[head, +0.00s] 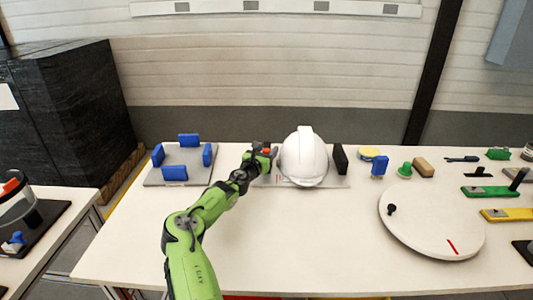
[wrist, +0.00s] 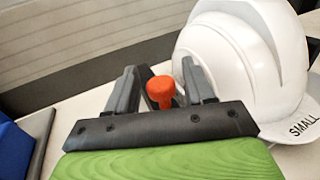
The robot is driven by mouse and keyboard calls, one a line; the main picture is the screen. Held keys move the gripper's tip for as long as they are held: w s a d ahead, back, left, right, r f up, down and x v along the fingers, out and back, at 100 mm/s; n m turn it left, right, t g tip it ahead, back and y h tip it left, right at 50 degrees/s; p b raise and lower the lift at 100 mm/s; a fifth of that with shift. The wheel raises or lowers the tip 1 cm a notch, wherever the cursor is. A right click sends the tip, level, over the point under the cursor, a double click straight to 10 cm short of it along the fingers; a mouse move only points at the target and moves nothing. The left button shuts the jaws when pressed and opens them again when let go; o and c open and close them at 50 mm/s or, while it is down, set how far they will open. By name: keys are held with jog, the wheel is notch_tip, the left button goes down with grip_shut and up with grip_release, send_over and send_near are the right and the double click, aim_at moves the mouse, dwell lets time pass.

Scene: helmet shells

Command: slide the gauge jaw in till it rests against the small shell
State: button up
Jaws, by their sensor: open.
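The small shell (head: 304,158) is a white helmet on the grey gauge plate (head: 340,182). In the wrist view the shell (wrist: 240,60) fills the upper right, with "SMALL" on its brim. A black upright block (head: 340,158) stands at the shell's right side. An orange knob (wrist: 160,91), seemingly the gauge jaw's handle, sits left of the shell. My gripper (head: 268,153) is open, its two fingers on either side of the knob with gaps showing. The jaw's body is hidden behind my gripper, so I cannot tell whether it touches the shell.
A grey plate (head: 153,181) with several blue blocks lies to the left. A white turntable (head: 425,225) with a red mark lies to the right, with small coloured parts behind it. The front middle of the table (head: 300,245) is clear.

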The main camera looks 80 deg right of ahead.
jog(key=shift+c, duration=0.3)
grip_shut()
jog(key=shift+s+d+r+p, duration=0.15)
jog(key=shift+s+p, duration=0.25)
jog(key=shift+s, duration=0.3)
jog(key=shift+s+d+p, duration=0.15)
jog(key=shift+s+p, duration=0.2)
jog(key=shift+s, duration=0.3)
jog(key=shift+s+d, duration=0.1)
jog(key=shift+o, duration=0.3)
grip_release()
jog(key=w+a+p, duration=0.2)
jog(key=a+p, duration=0.1)
jog(key=a, duration=1.2)
jog(key=shift+w+a, duration=0.35)
jog(key=shift+w, duration=0.05)
jog(key=shift+o, duration=0.2)
